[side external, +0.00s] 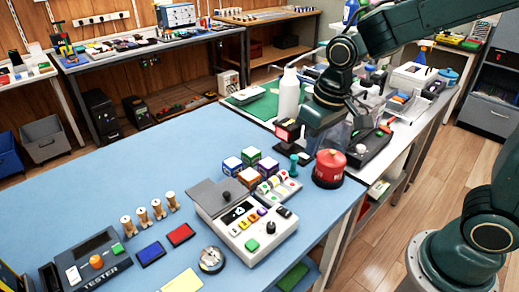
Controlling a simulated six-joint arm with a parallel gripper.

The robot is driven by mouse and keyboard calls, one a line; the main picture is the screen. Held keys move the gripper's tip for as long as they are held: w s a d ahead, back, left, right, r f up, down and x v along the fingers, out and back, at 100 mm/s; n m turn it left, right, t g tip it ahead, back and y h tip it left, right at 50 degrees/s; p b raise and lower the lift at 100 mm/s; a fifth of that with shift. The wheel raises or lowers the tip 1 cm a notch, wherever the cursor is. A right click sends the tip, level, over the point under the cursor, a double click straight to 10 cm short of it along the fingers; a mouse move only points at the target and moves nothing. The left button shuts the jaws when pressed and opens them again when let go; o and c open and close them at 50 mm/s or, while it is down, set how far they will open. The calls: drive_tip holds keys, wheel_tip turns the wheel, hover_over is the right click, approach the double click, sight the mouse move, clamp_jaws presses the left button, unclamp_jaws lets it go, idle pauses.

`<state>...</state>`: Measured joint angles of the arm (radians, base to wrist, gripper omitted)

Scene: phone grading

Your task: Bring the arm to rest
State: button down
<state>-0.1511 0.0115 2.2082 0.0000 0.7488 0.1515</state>
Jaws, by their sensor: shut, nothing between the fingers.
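My dark green arm comes in from the upper right and bends down at a round joint. My gripper (318,117) hangs at its end, above the far right part of the blue table (130,175). It is shut and holds nothing. The fingertips are small and hard to make out against the clutter behind. A small dark block with a red face (288,131) shows just left of the gripper; I cannot tell whether they touch. A red round canister (329,167) stands below and to the right of the gripper, apart from it.
A grey button console (247,222), several coloured cubes (249,156), wooden pegs (158,209), blue and red pads (181,234) and a tester box (90,262) occupy the blue table. A white bottle (289,95) stands behind. The table's far left is clear.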

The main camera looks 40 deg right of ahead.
drive_tip(key=s+d+r+t, duration=0.1)
drive_tip(key=s+d+r, duration=0.1)
drive_tip(key=s+r, duration=0.2)
drive_tip(key=s+d+r+t, duration=0.2)
drive_tip(key=s+d+r, duration=0.1)
drive_tip(key=s, duration=0.8)
drive_tip(key=shift+s+r+t, duration=0.15)
drive_tip(key=shift+r+t, duration=0.15)
drive_tip(key=shift+r, duration=0.25)
